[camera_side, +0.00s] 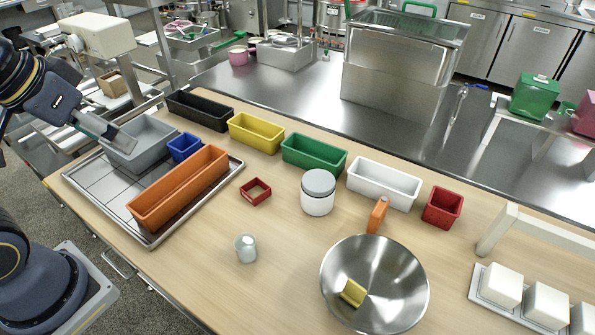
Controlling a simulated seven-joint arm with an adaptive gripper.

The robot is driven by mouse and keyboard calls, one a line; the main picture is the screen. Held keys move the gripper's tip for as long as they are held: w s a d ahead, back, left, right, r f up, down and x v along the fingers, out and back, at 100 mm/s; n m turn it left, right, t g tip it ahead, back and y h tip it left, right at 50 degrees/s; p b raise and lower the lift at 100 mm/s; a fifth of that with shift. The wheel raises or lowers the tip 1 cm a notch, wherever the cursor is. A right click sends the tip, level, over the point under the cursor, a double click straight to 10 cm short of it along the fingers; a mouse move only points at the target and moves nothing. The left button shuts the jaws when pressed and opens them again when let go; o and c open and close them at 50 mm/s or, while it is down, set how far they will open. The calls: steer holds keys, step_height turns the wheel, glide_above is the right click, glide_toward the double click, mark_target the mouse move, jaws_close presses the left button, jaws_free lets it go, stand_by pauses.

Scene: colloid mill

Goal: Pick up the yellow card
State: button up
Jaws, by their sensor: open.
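A small yellow piece (353,292), the only loose yellow thing that could be the card, lies inside the steel pan (398,262) at the front right. It looks rather thick and block-like, tilted against the pan's inner surface. The pan has an orange handle (377,215) pointing to the back. My gripper (122,140) is at the far left, above the grey bin and the tray, far from the pan. It is open and appears empty; its fingers are seen nearly edge-on.
A metal tray (152,240) holds an orange bin (180,190), a blue bin (184,147) and a grey bin (150,150). Black, yellow (256,132), green and white bins line the table's back. A white jar (318,196), red frame (255,192) and small cup (246,248) stand mid-table.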

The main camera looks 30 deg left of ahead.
steer(key=w+d+r+n, duration=0.2)
steer(key=w+d+r, duration=0.3)
steer(key=w+r, duration=0.45)
steer(key=w+d+f+g+h, duration=0.1)
steer(key=w+d+f, duration=0.1)
steer(key=w+d, duration=0.55)
steer(key=m+g+y, duration=0.1)
steer(key=m+g, duration=0.4)
glide_above(358, 285)
step_height(358, 285, down, 34)
step_height(358, 285, down, 5)
steer(key=shift+w+f, duration=0.1)
steer(key=shift+f, duration=0.1)
